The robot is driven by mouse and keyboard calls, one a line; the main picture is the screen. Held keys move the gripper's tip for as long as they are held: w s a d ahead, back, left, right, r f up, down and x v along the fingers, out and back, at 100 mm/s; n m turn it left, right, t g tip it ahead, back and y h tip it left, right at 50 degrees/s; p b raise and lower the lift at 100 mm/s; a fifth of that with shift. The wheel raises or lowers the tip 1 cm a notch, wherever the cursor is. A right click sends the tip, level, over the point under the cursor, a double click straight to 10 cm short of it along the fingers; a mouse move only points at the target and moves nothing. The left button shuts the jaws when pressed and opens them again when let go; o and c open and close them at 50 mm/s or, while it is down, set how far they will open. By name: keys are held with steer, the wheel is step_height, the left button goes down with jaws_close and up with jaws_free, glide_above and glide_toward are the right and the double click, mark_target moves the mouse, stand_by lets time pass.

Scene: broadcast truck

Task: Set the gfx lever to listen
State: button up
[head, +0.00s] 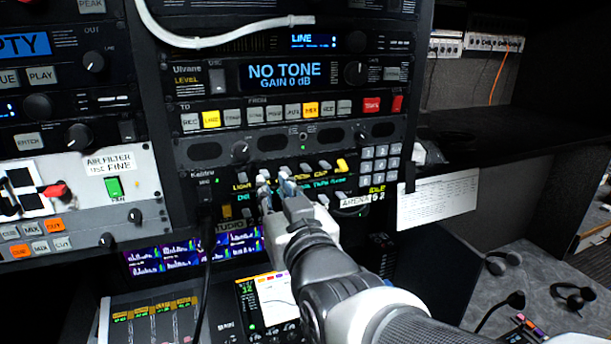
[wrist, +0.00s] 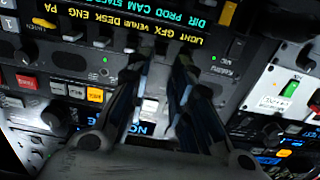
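The intercom panel (head: 335,185) has a row of small levers above yellow name labels. Its gfx label (wrist: 161,31) shows upside down in the wrist view, between light and venue. In the head view a pale lever cap (head: 263,176) at the gfx place shows beside my fingertips; its lower part is hidden. I cannot read which way it is set. My gripper (head: 276,190) is at the panel face, over the gfx place. In the wrist view my gripper (wrist: 164,60) has its two fingers apart, either side of the gfx place. I cannot tell whether they touch the lever.
Neighbouring levers stand close by, with a yellow one (head: 342,165) at the right end. A keypad (head: 375,164) is right of them. A row of buttons (head: 275,113) sits above. A white cable (head: 215,39) hangs across the rack top.

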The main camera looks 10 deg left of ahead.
mark_target(266, 176)
steer(key=x, duration=0.5)
steer(key=shift+c, duration=0.6)
jaws_close()
steer(key=shift+r+p, duration=0.1)
steer(key=shift+p, duration=0.25)
